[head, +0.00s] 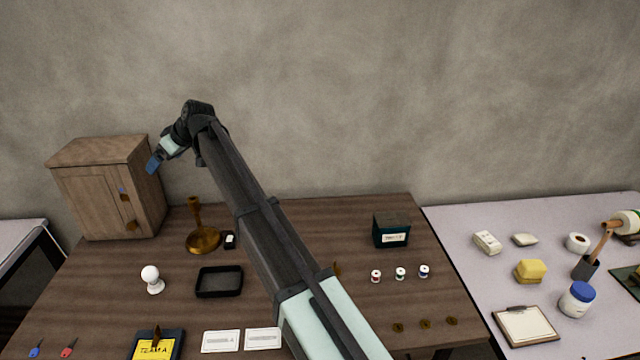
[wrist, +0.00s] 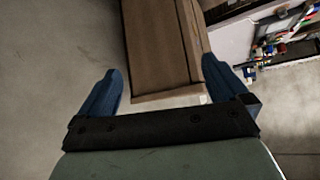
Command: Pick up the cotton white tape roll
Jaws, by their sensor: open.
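A white tape roll (head: 577,243) with a reddish-brown centre lies on the pale table at the right in the head view. A second white roll (head: 628,222) with a greenish edge is at the far right, partly cut off by the frame; I cannot tell which is the cotton one. My gripper (head: 154,164) is raised at the left, beside the wooden cabinet, far from both rolls. In the wrist view its blue fingers (wrist: 162,68) are apart with nothing between them. Neither roll can be made out in the wrist view.
The wooden cabinet (head: 108,190) is close to my gripper. A brass candlestick (head: 203,238) stands on the brown table.

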